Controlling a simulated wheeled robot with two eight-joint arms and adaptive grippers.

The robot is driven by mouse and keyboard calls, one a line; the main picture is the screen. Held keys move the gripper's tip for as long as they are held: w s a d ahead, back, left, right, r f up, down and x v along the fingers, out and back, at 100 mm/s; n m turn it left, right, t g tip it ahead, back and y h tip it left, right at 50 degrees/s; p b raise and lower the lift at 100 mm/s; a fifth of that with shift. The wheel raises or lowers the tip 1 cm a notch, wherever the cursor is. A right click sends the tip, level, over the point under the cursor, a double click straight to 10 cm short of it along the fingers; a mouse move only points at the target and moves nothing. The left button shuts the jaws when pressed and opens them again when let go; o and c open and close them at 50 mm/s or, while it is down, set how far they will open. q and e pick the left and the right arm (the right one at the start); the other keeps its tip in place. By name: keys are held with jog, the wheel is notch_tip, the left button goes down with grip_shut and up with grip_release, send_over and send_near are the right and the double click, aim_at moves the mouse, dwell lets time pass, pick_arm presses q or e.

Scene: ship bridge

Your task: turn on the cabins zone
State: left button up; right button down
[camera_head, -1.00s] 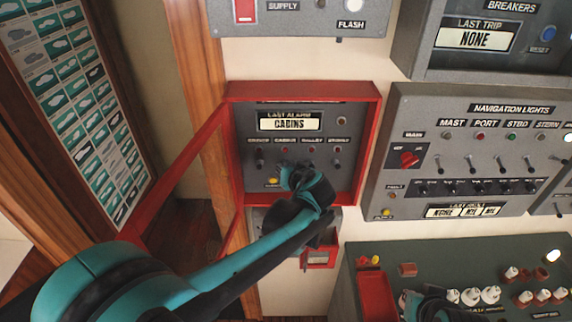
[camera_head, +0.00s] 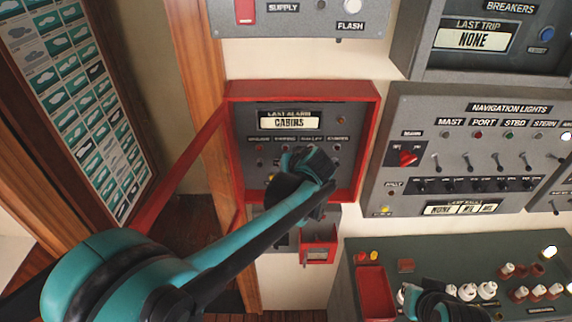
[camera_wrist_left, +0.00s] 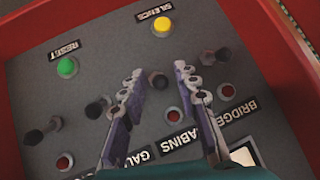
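The red-framed alarm panel (camera_head: 376,130) hangs open in the head view, its display (camera_head: 289,121) reading CABINS under LAST ALARM. My left gripper (camera_head: 306,160) is in front of its lower middle and hides some switches. In the left wrist view, where the panel appears turned around, my left gripper (camera_wrist_left: 158,72) is open. The switch in the CABINS column (camera_wrist_left: 158,80) stands between its fingers, with no clear contact. The CABINS label (camera_wrist_left: 180,140) and a dark red lamp (camera_wrist_left: 173,115) lie between the fingers too. My right gripper (camera_head: 435,303) is low at right, its fingers unclear.
The wrist view shows the BRIDGE switch (camera_wrist_left: 216,55), a neighbouring switch (camera_wrist_left: 98,107), a yellow SILENCE button (camera_wrist_left: 162,26) and a green RESET button (camera_wrist_left: 67,67). The red door (camera_head: 180,170) stands open at left. The navigation lights panel (camera_head: 470,150) is at right.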

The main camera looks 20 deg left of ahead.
pick_arm(q)
jog(key=v, duration=1.2)
dwell(0.3)
